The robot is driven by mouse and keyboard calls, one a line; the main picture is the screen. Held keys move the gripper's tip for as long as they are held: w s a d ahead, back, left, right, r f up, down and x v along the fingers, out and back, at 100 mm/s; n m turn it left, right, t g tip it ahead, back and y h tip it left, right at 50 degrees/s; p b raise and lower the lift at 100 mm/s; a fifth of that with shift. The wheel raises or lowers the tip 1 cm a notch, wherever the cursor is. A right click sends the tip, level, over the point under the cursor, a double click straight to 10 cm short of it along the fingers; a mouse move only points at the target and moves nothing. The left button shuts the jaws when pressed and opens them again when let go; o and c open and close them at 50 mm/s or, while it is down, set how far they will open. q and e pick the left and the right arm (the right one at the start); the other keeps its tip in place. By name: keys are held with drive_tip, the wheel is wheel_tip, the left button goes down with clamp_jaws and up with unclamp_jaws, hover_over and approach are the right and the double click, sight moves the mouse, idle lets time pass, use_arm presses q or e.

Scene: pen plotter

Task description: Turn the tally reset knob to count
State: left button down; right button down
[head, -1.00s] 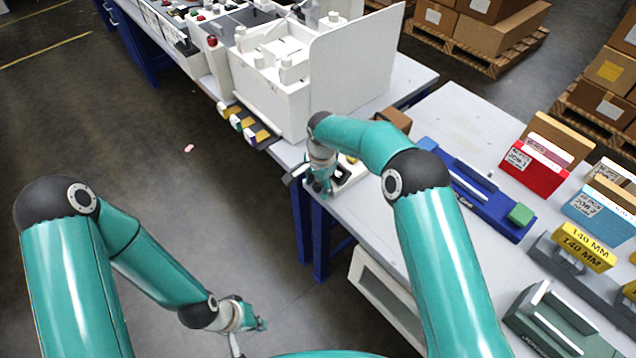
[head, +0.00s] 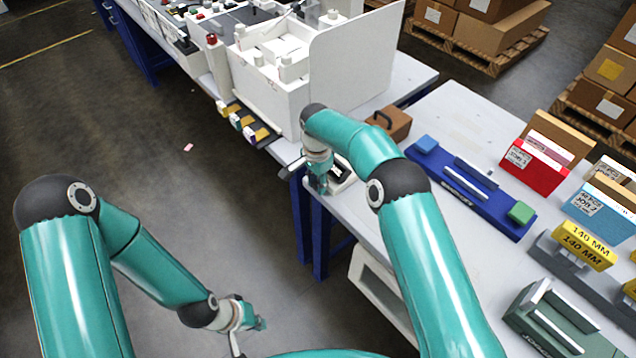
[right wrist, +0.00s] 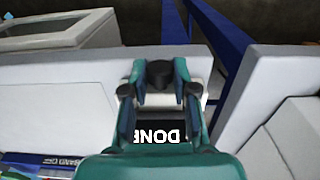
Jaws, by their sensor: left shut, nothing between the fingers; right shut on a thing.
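The tally reset knob (right wrist: 160,73) looks like a small dark round knob on a light unit, seen in the right wrist view. My right gripper (right wrist: 154,84) is shut with its fingers on either side of this knob. A black label reading DONE (right wrist: 157,136) shows upside down below it, partly covered by the gripper. In the head view my right gripper (head: 319,187) is at the table's near left corner, beside the small white tally unit (head: 342,172). The knob is hidden there, and its setting cannot be read. My left gripper (head: 258,322) is shut and empty, low over the floor.
A white walled machine (head: 352,75) stands behind the right gripper. A brown case (head: 392,122) and a blue fixture (head: 462,200) are to its right on the table (head: 455,120). Small boxes (head: 250,130) sit at the machine's front edge. Open floor lies left.

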sight(316, 182)
idle(0.3)
drive_tip(key=c, duration=0.9)
unclamp_jaws()
drive_tip(key=shift+r, duration=0.15)
wheel_tip(316, 182, up, 12)
drive_tip(key=shift+w+a+f, duration=0.15)
drive_tip(key=shift+w+f, duration=0.05)
drive_tip(key=shift+w, duration=0.05)
